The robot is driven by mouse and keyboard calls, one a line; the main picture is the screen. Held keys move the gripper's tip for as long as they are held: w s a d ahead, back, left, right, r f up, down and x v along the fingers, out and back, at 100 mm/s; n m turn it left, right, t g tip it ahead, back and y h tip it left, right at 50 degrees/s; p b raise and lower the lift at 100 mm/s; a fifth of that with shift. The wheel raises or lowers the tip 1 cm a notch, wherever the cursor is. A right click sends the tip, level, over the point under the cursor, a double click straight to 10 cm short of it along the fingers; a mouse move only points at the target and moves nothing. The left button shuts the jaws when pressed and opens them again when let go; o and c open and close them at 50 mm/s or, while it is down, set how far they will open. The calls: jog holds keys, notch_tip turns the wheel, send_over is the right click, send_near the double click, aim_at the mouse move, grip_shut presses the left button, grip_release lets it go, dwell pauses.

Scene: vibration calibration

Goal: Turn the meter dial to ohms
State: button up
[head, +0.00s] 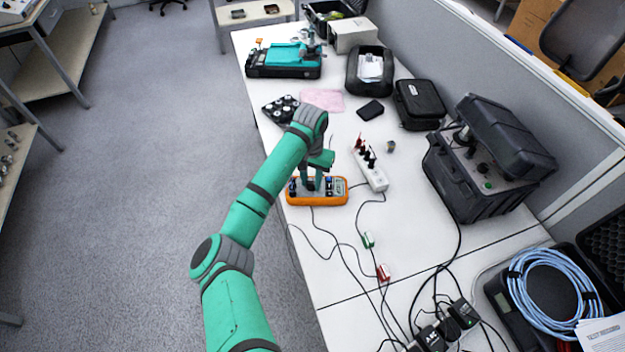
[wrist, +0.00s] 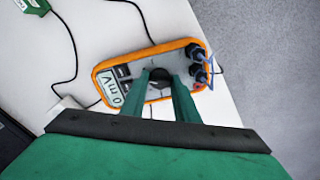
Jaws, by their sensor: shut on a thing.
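The meter (head: 336,198) has an orange case and lies flat near the left edge of the white table. In the wrist view the meter (wrist: 107,73) shows a display (wrist: 115,93) that appears to read "0 mV". Its black dial (wrist: 157,78) sits mid-face, between the two green fingers. My gripper (wrist: 158,82) points down over the meter and is shut on the dial; it also shows in the head view (head: 317,182). The fingers partly hide the dial, and I cannot read its marks. Blue and black plugs (wrist: 198,64) stand at one end of the meter.
A white power strip (head: 372,172) with black plugs lies right of the meter. Cables run across the table in front. A black knob tray (head: 281,109) and pink cloth (head: 322,100) lie behind. An open black case (head: 473,190) stands at right.

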jog(key=shift+a+m, duration=0.15)
jog(key=shift+m, duration=0.75)
jog(key=shift+s+m, duration=0.1)
jog(key=shift+m, duration=0.3)
jog(key=o, duration=1.1)
jog(key=shift+c, duration=0.2)
